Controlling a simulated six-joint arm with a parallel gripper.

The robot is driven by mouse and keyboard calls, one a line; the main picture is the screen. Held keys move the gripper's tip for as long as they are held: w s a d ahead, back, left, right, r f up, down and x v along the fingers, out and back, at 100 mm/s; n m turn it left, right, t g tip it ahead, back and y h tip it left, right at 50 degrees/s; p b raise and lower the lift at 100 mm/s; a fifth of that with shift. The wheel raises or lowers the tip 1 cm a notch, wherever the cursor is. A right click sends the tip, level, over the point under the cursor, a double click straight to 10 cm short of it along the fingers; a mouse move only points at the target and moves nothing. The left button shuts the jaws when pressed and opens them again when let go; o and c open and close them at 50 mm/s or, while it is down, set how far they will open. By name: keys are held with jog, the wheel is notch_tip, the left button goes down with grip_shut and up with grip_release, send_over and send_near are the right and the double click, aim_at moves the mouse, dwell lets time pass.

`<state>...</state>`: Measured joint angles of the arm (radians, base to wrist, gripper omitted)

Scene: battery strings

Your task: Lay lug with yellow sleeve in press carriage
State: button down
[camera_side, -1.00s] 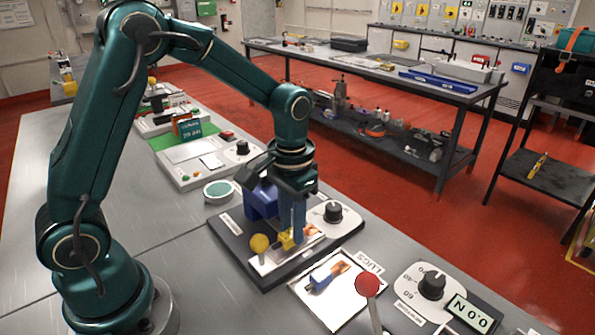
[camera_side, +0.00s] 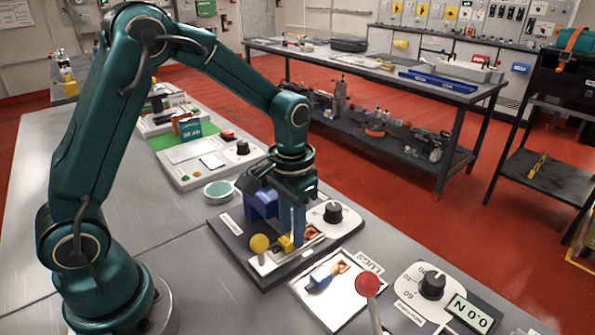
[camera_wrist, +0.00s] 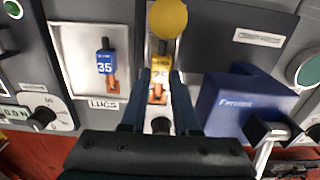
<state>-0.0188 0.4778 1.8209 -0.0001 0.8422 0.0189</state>
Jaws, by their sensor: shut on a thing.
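The lug with the yellow sleeve (camera_wrist: 160,74) is between my gripper's fingers (camera_wrist: 158,98), which are shut on it; its copper end points toward my gripper in the wrist view. In the side view my gripper (camera_side: 293,240) is low over the press, with the yellow sleeve (camera_side: 285,244) at its fingers. The press carriage (camera_side: 264,264) is a pale metal strip under the lug, with a yellow ball knob (camera_side: 259,243) at its near end. I cannot tell whether the lug touches the carriage. The blue press body (camera_wrist: 238,98) stands beside it.
A lug with a blue sleeve marked 35 (camera_wrist: 105,62) lies on the white LUGS tray (camera_wrist: 75,40), beside the press. A red-knobbed lever (camera_side: 368,287) and a dial (camera_side: 432,286) stand to the right. A round teal-topped dish (camera_side: 218,190) is behind the press.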

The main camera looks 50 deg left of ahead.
jog(key=shift+f, duration=0.1)
jog(key=c, duration=0.6)
grip_release()
jog(key=shift+r, duration=2.6)
jog(key=shift+w+r, duration=0.1)
jog(key=shift+r, duration=0.35)
jog(key=s+r+t, duration=0.4)
jog(key=s+r, duration=0.2)
jog(key=r, duration=0.2)
jog(key=shift+t, duration=0.8)
jog(key=shift+s+d+f, duration=0.1)
jog(key=shift+s+f, duration=0.3)
jog(key=shift+s, duration=0.75)
jog(key=shift+s+d+f, duration=0.1)
jog(key=shift+s+f, duration=0.25)
jog(key=shift+s, duration=0.85)
jog(key=shift+s+d+f, duration=0.1)
jog(key=shift+s+f, duration=0.3)
jog(key=shift+s, duration=0.75)
